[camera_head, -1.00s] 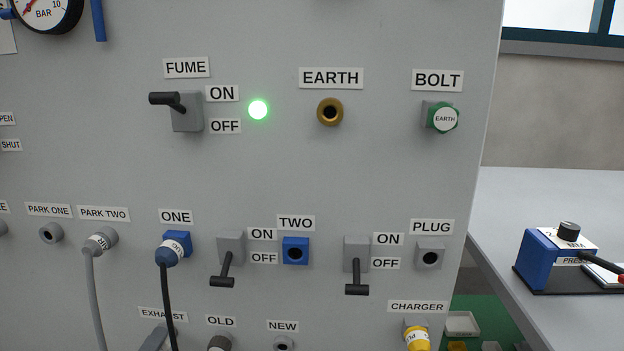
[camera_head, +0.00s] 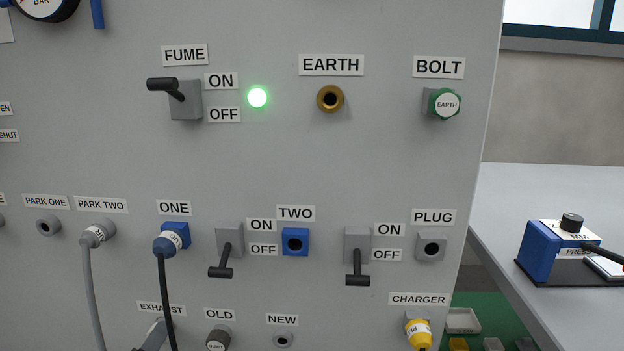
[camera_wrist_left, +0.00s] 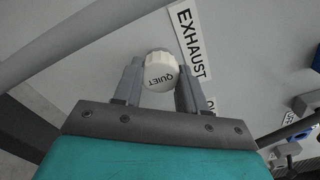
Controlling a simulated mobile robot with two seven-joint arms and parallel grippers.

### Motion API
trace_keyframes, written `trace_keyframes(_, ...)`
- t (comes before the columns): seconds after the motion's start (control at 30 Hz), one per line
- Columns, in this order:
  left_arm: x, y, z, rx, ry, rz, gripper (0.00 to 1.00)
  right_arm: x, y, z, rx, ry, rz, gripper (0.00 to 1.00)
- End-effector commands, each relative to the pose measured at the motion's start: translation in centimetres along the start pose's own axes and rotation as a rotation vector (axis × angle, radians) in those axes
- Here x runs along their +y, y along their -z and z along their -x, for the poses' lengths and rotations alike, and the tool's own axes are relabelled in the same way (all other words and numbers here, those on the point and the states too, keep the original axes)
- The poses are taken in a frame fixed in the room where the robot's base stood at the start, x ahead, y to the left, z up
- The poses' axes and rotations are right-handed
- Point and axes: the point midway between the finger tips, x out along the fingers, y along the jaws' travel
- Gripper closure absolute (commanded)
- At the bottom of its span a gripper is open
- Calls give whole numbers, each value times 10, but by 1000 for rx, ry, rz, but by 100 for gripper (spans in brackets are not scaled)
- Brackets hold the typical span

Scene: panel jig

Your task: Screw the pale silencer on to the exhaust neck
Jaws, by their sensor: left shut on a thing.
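The pale silencer (camera_wrist_left: 160,72), a white ribbed cap marked QUIET, is between the two grey fingers of my left gripper (camera_wrist_left: 158,80) in the left wrist view. The gripper is shut on it, just beside the EXHAUST label (camera_wrist_left: 188,42). The exhaust neck is hidden behind the silencer, so I cannot tell whether they touch. In the head view my left gripper (camera_head: 154,336) shows only in part, below the EXHAUST label at the lower edge. A dark silencer (camera_head: 218,339) sits under the OLD label. My right gripper is in neither view.
A black cable hangs from a blue plug (camera_head: 171,240) at ONE and passes close to my left gripper. A grey hose (camera_head: 90,285) hangs from PARK TWO. An empty grey holder (camera_head: 282,339) is under NEW. A yellow plug (camera_head: 418,333) is at CHARGER.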

Motion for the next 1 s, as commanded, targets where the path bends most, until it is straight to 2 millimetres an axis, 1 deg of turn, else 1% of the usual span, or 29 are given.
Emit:
trace_keyframes(0.6,-2,0,-1,-3,8,-428,100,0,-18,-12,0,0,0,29)
trace_keyframes(0.9,-2,-1,-1,-5,8,-460,100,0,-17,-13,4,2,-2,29)
trace_keyframes(0.93,-2,-1,-1,-5,8,-459,57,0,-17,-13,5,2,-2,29)
trace_keyframes(1.0,-1,-1,-1,-5,8,-459,50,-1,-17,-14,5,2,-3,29)
